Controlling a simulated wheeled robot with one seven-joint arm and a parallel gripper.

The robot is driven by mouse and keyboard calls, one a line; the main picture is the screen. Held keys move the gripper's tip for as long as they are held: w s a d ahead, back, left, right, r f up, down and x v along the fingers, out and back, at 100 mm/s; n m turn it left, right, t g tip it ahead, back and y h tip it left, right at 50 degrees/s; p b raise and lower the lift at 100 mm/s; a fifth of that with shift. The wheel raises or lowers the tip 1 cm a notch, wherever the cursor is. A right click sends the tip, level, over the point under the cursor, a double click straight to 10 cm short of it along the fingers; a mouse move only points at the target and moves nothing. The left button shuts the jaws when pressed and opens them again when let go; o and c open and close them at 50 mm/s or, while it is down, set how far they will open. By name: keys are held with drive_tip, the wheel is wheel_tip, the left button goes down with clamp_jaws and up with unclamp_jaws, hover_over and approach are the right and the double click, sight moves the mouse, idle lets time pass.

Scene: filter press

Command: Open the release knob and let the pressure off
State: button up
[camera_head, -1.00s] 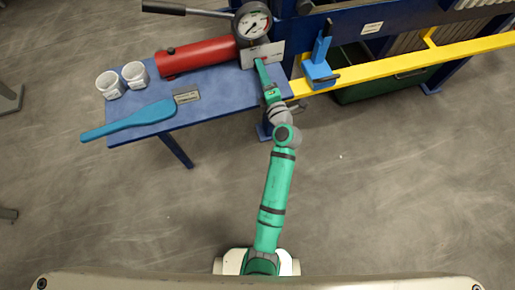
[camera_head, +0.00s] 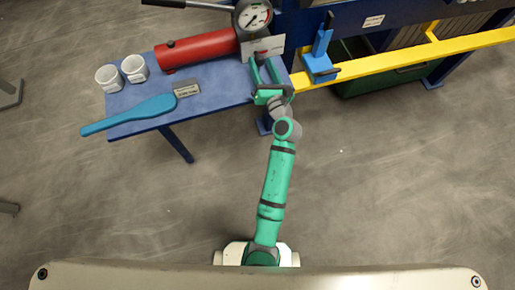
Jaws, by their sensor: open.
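A round pressure gauge (camera_head: 253,16) with a white dial sits at the end of the red pump cylinder (camera_head: 200,46) on the blue bench. Its needle is too small to read. A white plate (camera_head: 270,44) is just below the gauge. The release knob is hard to make out; a small red and dark part shows by the plate, just beyond my fingertips. My green gripper (camera_head: 263,64) is open, its two fingers apart and pointing at the plate. I cannot tell whether the fingers touch or straddle anything.
A dark pump handle (camera_head: 165,3) is at the top. A blue clamp-like part (camera_head: 320,58) and yellow rail (camera_head: 400,62) are right of my gripper.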

drive_tip(key=n, duration=0.4)
drive_tip(key=shift+s+n, duration=0.1)
drive_tip(key=shift+n, duration=0.3)
drive_tip(key=s+a+m+t+h, duration=0.1)
drive_tip(key=s+m+t, duration=0.1)
drive_tip(key=s+m, duration=1.9)
drive_tip(key=shift+s+r+h, duration=0.25)
drive_tip(key=shift+s+h, duration=0.05)
drive_tip(key=shift+s, duration=5.1)
drive_tip(key=shift+s, duration=0.1)
drive_tip(key=s+f+m+g+h, duration=0.2)
drive_tip(key=s+m+g+h, duration=0.1)
drive_tip(key=s+m, duration=1.1)
drive_tip(key=shift+s+d+f+m+g+h, duration=0.25)
drive_tip(key=shift+m+g+h, duration=0.2)
drive_tip(key=shift+m, duration=1.95)
